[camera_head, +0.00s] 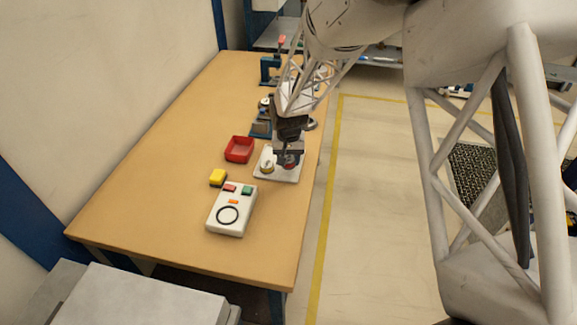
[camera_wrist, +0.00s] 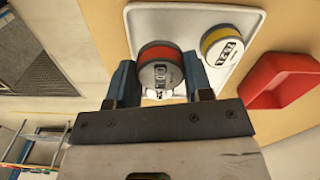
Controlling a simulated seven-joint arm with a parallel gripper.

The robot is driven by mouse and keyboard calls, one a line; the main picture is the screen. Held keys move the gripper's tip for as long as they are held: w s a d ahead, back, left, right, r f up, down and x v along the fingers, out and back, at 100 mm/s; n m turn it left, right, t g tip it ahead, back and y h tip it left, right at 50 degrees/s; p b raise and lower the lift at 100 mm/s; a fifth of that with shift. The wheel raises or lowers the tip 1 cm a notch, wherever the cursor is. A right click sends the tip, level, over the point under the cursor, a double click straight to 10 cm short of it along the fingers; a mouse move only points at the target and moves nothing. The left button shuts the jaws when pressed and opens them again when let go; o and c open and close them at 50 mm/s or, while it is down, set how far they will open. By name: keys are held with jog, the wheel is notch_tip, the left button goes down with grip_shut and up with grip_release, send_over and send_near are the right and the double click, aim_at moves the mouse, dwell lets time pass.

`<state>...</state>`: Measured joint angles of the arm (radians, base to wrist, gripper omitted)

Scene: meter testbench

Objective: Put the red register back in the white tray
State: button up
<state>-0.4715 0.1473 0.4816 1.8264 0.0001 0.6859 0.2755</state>
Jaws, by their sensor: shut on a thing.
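The red register (camera_wrist: 160,55) is a round meter with a red rim and a grey dial, between the two fingers of my gripper (camera_wrist: 161,84). In the head view the red register (camera_head: 291,161) shows partly behind my gripper (camera_head: 287,157). My gripper is shut on it. The white tray (camera_head: 289,178) lies on the bench directly below; it also shows in the wrist view (camera_wrist: 192,20). The register overlaps the tray's one end, and I cannot tell whether it touches the tray. A yellow-rimmed register (camera_wrist: 222,45) sits in the tray beside it, also in the head view (camera_head: 267,167).
A red bin (camera_head: 239,150) stands left of the tray. Blue bench fixtures (camera_head: 261,125) stand behind. The tray is near the bench's right edge; the bench's left side is clear.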

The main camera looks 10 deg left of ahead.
aim_at(288, 160)
jog(key=shift+f, duration=1.7)
jog(key=o, duration=1)
jog(key=shift+f, duration=0.1)
notch_tip(288, 160, up, 12)
jog(key=shift+r, duration=0.15)
